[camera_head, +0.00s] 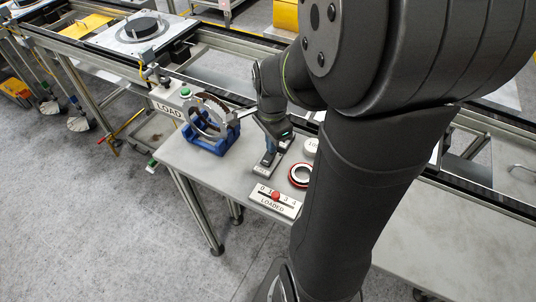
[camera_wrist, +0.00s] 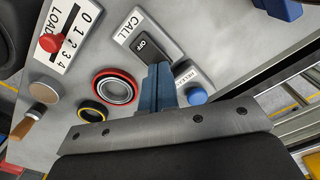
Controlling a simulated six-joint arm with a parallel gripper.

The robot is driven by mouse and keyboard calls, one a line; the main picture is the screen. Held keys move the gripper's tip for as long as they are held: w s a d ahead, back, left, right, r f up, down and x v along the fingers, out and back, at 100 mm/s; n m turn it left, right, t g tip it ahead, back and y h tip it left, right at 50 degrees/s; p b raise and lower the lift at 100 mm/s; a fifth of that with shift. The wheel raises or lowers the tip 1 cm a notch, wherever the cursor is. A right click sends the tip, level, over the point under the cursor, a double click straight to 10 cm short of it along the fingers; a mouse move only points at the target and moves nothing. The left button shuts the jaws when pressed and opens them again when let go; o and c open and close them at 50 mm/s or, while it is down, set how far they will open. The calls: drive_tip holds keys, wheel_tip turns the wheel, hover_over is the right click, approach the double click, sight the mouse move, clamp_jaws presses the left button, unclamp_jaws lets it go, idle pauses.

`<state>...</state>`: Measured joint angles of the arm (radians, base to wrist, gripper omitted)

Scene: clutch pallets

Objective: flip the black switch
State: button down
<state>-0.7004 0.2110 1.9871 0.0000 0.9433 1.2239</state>
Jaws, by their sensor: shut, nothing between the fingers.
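In the head view my gripper (camera_head: 270,150) points down over the switch plate (camera_head: 261,170), and the rocker is mostly hidden there.
A blue button (camera_wrist: 197,96) on a partly hidden plate is close right of the fingers. A red-rimmed ring (camera_wrist: 115,88), a yellow-rimmed ring (camera_wrist: 92,112) and a red-knobbed slider panel (camera_wrist: 68,35) are left. A blue stand (camera_head: 208,142) holds a large ring.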

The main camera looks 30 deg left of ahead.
drive_tip(key=shift+f, duration=0.55)
drive_tip(key=shift+r, duration=3.5)
drive_tip(key=shift+f, duration=3.5)
